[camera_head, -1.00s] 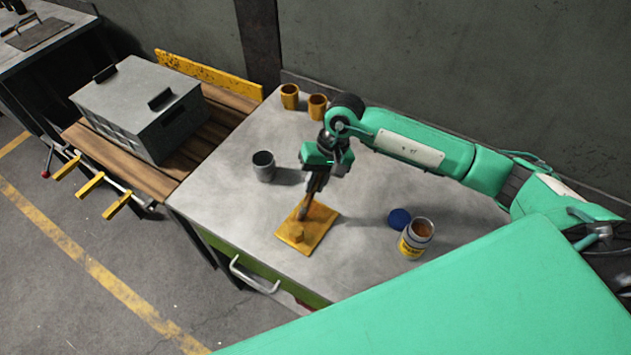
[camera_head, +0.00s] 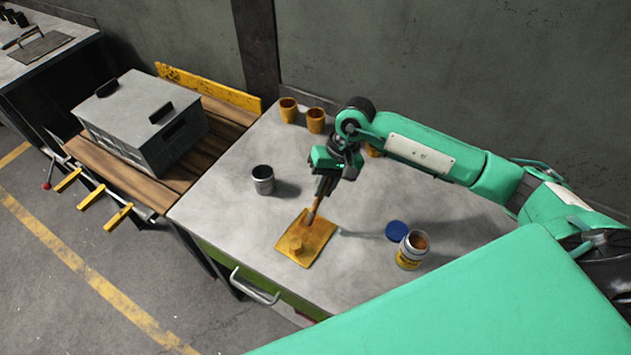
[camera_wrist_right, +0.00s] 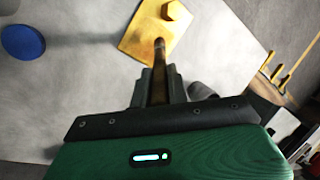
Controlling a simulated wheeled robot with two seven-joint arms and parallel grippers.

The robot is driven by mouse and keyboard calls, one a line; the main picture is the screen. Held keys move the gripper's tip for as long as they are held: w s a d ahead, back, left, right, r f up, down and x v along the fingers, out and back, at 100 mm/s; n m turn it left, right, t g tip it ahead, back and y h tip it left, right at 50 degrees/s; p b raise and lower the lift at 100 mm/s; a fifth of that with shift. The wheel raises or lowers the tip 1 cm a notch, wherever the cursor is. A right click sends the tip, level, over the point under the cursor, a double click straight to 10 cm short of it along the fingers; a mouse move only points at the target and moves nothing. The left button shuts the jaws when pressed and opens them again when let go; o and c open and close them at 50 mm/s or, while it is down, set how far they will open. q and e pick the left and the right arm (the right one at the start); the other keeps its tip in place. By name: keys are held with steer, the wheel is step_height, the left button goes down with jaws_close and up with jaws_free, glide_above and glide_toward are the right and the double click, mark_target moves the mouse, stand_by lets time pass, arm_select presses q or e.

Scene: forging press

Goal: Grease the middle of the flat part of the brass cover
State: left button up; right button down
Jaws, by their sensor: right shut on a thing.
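The brass cover (camera_head: 318,249) is a flat yellow square plate with a raised boss near its front corner, lying on the grey table; it also shows at the top of the right wrist view (camera_wrist_right: 142,42). My right gripper (camera_head: 322,192) is above the cover's back edge, shut on a brush (camera_head: 313,212) with a brown handle. The brush points down, slightly tilted, its tip at or just over the flat part behind the boss; I cannot tell if it touches. In the right wrist view the brush (camera_wrist_right: 159,62) extends from between the fingers toward the plate. My left gripper is not in view.
An open jar (camera_head: 411,251) with brown contents and a yellow label stands right of the cover, beside a blue lid (camera_head: 397,230). A grey metal cup (camera_head: 263,181) stands at left. Orange cups (camera_head: 316,120) stand at the back. A grey box (camera_head: 140,112) sits on the wooden bench.

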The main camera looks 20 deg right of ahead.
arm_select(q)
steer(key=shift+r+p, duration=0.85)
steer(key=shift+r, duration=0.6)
arm_select(e)
steer(key=shift+s+d+f, duration=0.25)
steer(key=shift+d+f, duration=0.35)
steer(key=shift+d, duration=0.25)
steer(key=shift+s+d+f, duration=0.2)
steer(key=shift+d+f, duration=0.4)
steer(key=shift+d, duration=0.25)
arm_select(q)
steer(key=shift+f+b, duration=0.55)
steer(key=shift+b, duration=0.05)
arm_select(e)
steer(key=shift+f, duration=0.45)
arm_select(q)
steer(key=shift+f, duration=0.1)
